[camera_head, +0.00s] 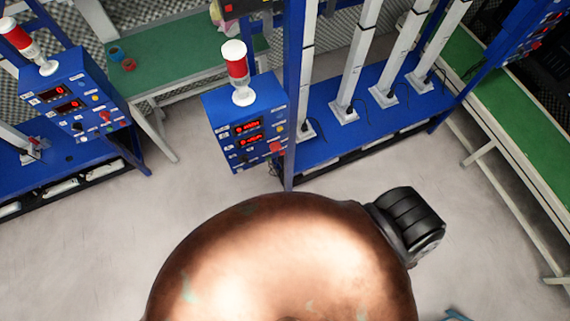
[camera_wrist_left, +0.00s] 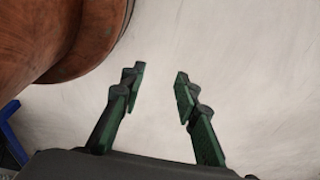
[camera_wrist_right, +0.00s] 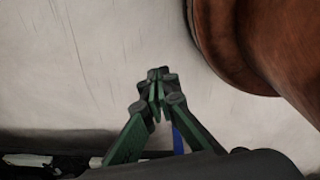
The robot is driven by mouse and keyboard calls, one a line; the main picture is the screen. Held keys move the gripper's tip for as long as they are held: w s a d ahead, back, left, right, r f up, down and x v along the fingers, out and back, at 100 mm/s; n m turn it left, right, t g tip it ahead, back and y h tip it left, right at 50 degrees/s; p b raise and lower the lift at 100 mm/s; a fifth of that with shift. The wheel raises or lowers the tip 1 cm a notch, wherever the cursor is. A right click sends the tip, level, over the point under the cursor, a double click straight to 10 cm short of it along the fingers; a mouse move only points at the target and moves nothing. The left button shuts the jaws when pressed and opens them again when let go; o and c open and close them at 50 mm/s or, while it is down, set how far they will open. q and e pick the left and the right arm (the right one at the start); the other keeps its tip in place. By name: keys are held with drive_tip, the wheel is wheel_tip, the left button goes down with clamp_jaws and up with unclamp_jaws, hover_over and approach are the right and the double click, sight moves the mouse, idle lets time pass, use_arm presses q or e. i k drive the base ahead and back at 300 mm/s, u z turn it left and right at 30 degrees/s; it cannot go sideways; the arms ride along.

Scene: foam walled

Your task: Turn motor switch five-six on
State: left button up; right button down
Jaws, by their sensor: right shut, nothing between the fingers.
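A blue control box (camera_head: 245,120) with a red-and-white lamp on top stands in the middle of the head view. Its front has red lit displays, small knobs and a red button. A second, similar blue box (camera_head: 72,92) stands at the left. The labels are too small to read, so I cannot tell which switch is five-six or how it is set. My left gripper (camera_wrist_left: 158,80) is open and empty above the pale floor. My right gripper (camera_wrist_right: 157,78) is shut and empty, also over the floor. Neither gripper shows in the head view, and both are apart from the boxes.
A blue bench (camera_head: 375,118) with several white upright columns stands behind the middle box. A blue post (camera_head: 290,100) rises next to that box. Green-topped tables stand at the back (camera_head: 185,58) and right (camera_head: 500,110). Pale floor (camera_head: 80,240) is clear in front.

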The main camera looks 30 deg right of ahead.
sight(276, 146)
drive_tip(key=k, duration=0.5)
drive_tip(key=z, duration=0.7)
drive_tip(key=i, duration=0.5)
